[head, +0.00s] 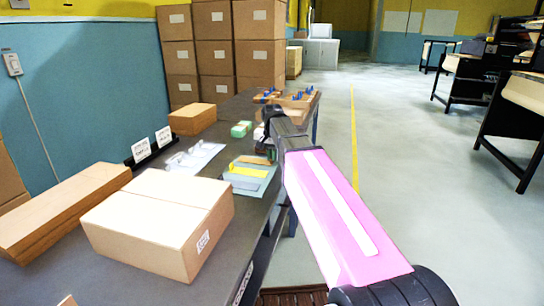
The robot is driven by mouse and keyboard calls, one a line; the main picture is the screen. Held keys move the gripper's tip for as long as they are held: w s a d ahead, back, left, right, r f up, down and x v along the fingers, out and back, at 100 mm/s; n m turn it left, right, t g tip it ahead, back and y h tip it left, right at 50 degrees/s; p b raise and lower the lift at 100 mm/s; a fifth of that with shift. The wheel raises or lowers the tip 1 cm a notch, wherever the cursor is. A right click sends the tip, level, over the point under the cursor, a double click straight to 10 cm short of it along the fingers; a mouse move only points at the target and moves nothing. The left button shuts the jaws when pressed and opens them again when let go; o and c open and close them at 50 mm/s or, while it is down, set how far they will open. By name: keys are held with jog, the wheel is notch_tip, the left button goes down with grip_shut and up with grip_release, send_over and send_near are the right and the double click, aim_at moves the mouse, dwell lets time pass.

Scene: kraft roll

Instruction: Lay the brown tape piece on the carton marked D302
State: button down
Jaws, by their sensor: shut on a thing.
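My gripper (270,152) is over the far right part of the dark table, beside a pale tray (240,187). Its fingers are small and partly hidden by my arm. It appears shut on a brown tape piece (254,160), a short brown strip at the tray's far side; the exact grip is hard to see. A large closed carton (150,235) stands at the front of the table with a white label (203,242) on its right face. The label is too small to read, so I cannot tell which carton is D302.
A long carton (60,210) lies at the left, a smaller carton (192,118) farther back. A yellow strip (248,171) lies on the tray. Label cards (142,150) stand near the wall, beside a clear tray (192,158). Stacked boxes (215,55) rise behind.

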jog(key=shift+f, duration=0.1)
jog(key=c, duration=1.3)
grip_release()
